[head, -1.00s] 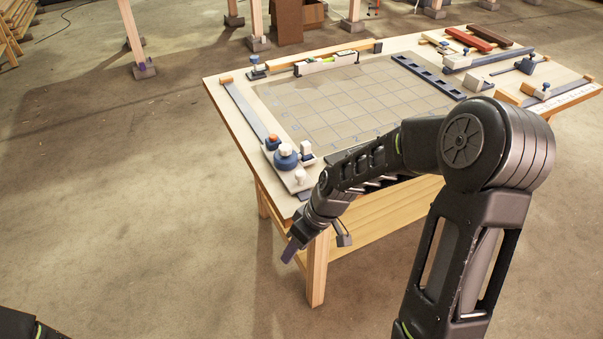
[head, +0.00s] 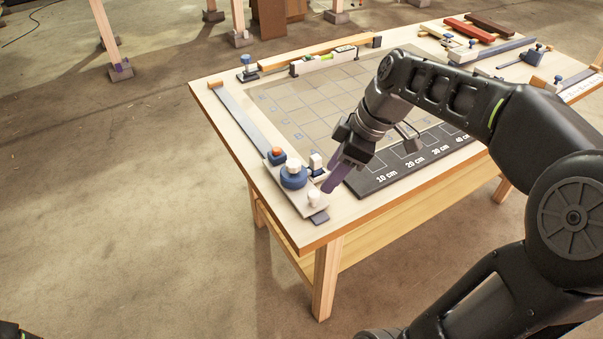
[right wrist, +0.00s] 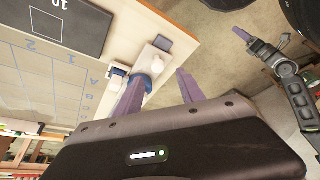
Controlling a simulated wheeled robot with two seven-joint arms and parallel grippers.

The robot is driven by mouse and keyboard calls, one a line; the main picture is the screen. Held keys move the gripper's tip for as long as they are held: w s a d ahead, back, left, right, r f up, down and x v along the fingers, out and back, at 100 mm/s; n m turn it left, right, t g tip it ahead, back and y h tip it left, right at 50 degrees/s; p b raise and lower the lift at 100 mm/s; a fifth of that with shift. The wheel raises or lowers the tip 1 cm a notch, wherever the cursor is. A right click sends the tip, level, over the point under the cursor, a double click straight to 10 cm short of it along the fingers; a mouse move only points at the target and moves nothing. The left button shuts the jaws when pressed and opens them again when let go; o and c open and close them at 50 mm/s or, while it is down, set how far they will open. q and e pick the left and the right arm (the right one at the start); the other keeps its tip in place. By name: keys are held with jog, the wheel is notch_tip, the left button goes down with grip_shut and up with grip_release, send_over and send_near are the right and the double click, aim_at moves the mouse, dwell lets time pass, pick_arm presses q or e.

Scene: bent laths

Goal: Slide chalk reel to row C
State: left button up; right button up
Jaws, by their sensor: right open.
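Row letters A, B and C show on the grid board (right wrist: 45,95) in the right wrist view, A closest to the reel. My right gripper (head: 333,181) is open, its purple fingers just right of the plate. In the right wrist view the reel (right wrist: 155,90) is partly hidden behind a finger. My left gripper (right wrist: 250,40) shows far off there; its opening is unclear.
An orange-topped blue block (head: 277,154) and a small white block (head: 316,161) stand beside the reel. A white knob (head: 313,198) rises from the plate. A dark centimetre-marked strip (head: 400,172) lies along the near edge. A level (head: 322,60) lies at the back.

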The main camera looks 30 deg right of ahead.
aim_at(314, 193)
jog(key=shift+w+x, duration=0.15)
jog(key=shift+x, duration=1.8)
jog(key=shift+w+x, duration=0.2)
jog(key=shift+x, duration=1.8)
jog(key=shift+r, duration=0.15)
jog(key=shift+c, duration=0.3)
grip_shut()
